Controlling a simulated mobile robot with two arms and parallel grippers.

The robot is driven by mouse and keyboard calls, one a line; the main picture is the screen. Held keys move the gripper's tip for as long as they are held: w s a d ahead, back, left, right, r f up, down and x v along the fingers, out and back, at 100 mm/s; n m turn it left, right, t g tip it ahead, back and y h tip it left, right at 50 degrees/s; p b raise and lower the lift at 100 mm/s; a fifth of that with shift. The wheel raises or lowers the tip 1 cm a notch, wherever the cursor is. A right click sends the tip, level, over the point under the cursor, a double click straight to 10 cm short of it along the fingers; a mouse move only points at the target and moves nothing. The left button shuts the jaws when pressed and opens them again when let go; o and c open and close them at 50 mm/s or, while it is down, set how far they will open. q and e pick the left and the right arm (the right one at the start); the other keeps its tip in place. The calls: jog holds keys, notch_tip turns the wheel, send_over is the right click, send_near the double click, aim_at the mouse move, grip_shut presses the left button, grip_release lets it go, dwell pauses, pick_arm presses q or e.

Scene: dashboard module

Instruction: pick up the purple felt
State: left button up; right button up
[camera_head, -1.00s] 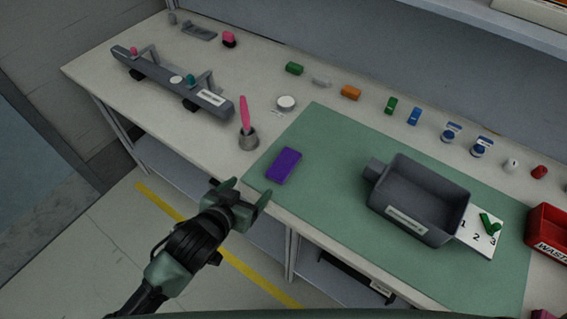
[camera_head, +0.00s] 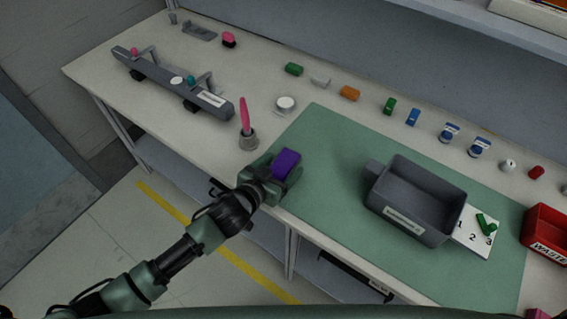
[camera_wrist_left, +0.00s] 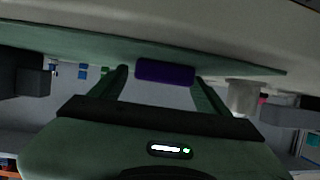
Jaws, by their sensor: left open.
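The purple felt (camera_head: 287,162) is a small block on the left end of the green mat (camera_head: 330,150). My left gripper (camera_head: 283,168) is open at the felt, coming from the table's front edge. In the left wrist view the felt (camera_wrist_left: 165,72) shows centred between the tips of the two open fingers (camera_wrist_left: 162,80). I cannot tell whether the fingers touch it. The gripper hides the felt's near part in the head view. My right gripper is not in view.
A grey cup with a pink tool (camera_head: 248,138) stands just left of the felt. A grey bin (camera_head: 415,205) sits on the mat to the right. A red waste bin (camera_head: 548,232) is at the far right. The mat between felt and grey bin is clear.

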pick_arm(q)
jog(key=c, duration=1.4)
